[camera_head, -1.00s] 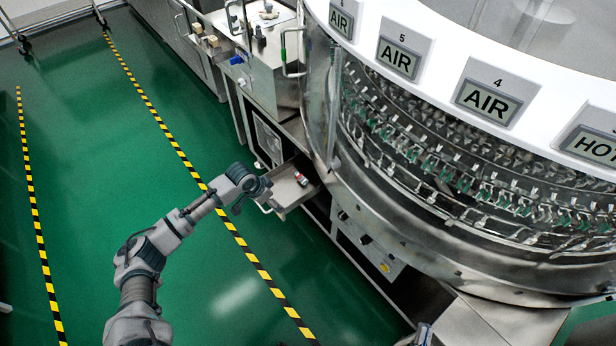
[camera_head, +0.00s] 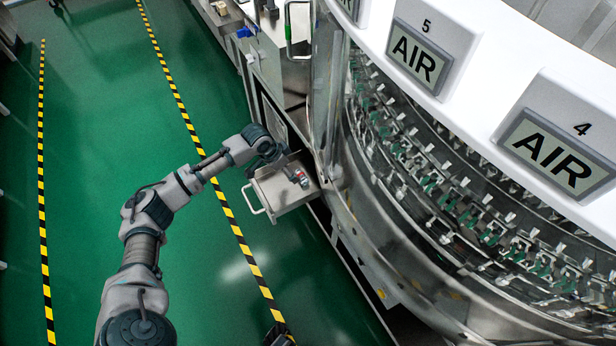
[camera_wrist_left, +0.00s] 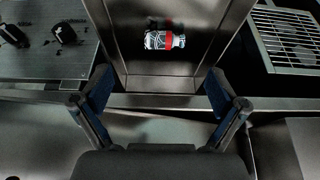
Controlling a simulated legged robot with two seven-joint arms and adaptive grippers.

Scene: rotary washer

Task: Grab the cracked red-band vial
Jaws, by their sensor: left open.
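The red-band vial (camera_head: 301,178) lies on its side in a pulled-out metal drawer (camera_head: 272,191). In the left wrist view the vial (camera_wrist_left: 165,40) shows a red band and dark crack-like lines over a pale body. The drawer (camera_wrist_left: 127,38) surrounds it there. My left gripper (camera_head: 276,158) is by the drawer's left side. In the wrist view its two blue-padded fingers (camera_wrist_left: 160,80) are spread and empty, with the vial beyond them and apart. A dark part at the bottom edge of the head view looks like my right gripper (camera_head: 281,336); its fingers cannot be made out.
The large round washer (camera_head: 440,215) stands right of the drawer. The drawer's handle (camera_head: 254,200) sticks out to the left. In the wrist view, a panel with black knobs (camera_wrist_left: 40,38) is at left and a vent grille (camera_wrist_left: 290,38) at right. Green floor (camera_head: 110,110) is open.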

